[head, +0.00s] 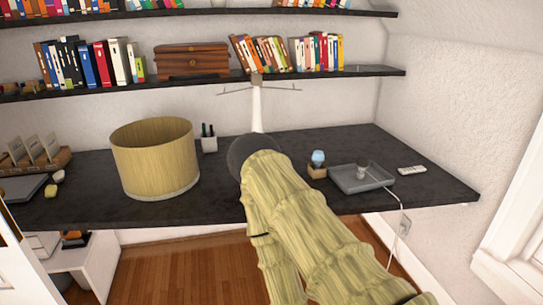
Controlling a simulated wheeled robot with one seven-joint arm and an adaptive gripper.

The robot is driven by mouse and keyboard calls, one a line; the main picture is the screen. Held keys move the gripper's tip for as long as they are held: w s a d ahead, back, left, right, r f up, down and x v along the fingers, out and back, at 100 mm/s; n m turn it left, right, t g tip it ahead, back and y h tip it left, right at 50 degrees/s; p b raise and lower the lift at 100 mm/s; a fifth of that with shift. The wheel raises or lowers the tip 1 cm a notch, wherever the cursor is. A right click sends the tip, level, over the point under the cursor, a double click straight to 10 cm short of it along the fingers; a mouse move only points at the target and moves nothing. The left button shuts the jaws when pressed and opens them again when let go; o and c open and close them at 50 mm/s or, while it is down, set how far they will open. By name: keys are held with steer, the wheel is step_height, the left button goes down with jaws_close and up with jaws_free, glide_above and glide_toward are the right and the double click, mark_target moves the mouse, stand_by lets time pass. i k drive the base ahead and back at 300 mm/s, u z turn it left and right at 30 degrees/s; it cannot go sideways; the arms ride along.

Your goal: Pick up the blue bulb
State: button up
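The blue bulb (318,157) is small and pale blue. It stands upright in a small wooden block (317,172) on the dark desk, just left of a grey tray. My arm, with a yellow-green bamboo-like surface, rises from the lower right and covers the middle of the desk. Its far end lies left of the bulb in the picture, with a clear gap between.
A grey tray (347,184) holds a small pale bulb-like object (362,170). A white remote (411,170) lies to its right. A white stand (257,108) with thin crossbars rises behind my arm. A yellow drum shade (155,158) and pen cup (209,142) stand left. Shelves (325,73) hang above.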

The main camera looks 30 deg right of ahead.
mark_target(317, 158)
steer(key=u, duration=0.15)
steer(key=i, duration=0.6)
steer(key=z, duration=0.6)
steer(key=i, duration=0.6)
steer(key=z, duration=0.65)
